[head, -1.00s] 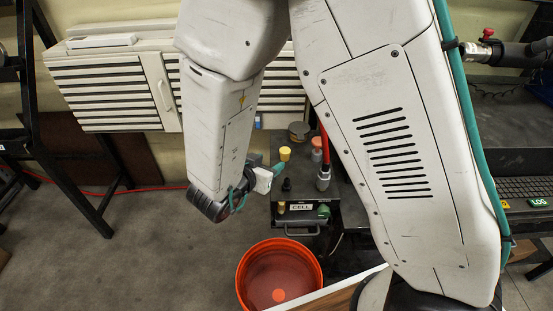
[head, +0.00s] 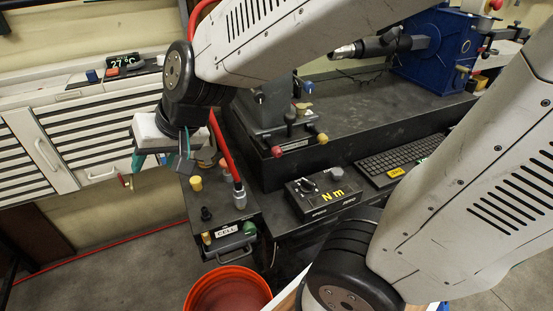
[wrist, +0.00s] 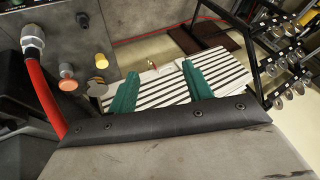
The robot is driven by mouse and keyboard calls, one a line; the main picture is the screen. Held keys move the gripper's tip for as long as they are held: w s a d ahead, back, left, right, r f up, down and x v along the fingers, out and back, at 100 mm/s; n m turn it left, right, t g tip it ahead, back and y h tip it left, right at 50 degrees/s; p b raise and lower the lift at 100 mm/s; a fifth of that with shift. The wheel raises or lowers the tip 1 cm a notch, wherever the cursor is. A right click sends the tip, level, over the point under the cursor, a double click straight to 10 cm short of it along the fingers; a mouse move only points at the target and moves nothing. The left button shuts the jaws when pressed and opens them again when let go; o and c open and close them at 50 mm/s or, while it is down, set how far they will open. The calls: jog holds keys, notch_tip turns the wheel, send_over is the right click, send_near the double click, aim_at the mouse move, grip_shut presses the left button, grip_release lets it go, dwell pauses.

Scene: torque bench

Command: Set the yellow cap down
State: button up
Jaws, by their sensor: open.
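The yellow cap (head: 196,183) stands upright on the dark top of the CELL box (head: 225,200), near its left edge, in the head view. My gripper (head: 138,164) is up and to the left of it, apart from it, in front of the white slatted cabinet. In the wrist view my gripper (wrist: 160,70) shows two green fingers spread wide with nothing between them. In the head view my wrist partly hides the fingers.
A red hose with a metal connector (head: 239,195) rises from the CELL box. An orange bucket (head: 228,290) stands on the floor below. A control box marked Nm (head: 322,193) and a keyboard (head: 402,160) lie to the right. A white cabinet (head: 85,140) lies behind my gripper.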

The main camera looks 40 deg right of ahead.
jog(key=s+d+r+g+h, duration=0.1)
jog(key=s+d+g+h, duration=0.1)
jog(key=s+d, duration=0.4)
jog(key=s+d+r+n+g+h, duration=0.1)
jog(key=s+d+g+h, duration=0.1)
jog(key=s+d, duration=0.5)
jog(key=s, duration=0.4)
jog(key=shift+s+d+r+g, duration=0.25)
jog(key=shift+d+r+g, duration=0.05)
jog(key=shift+w, duration=0.1)
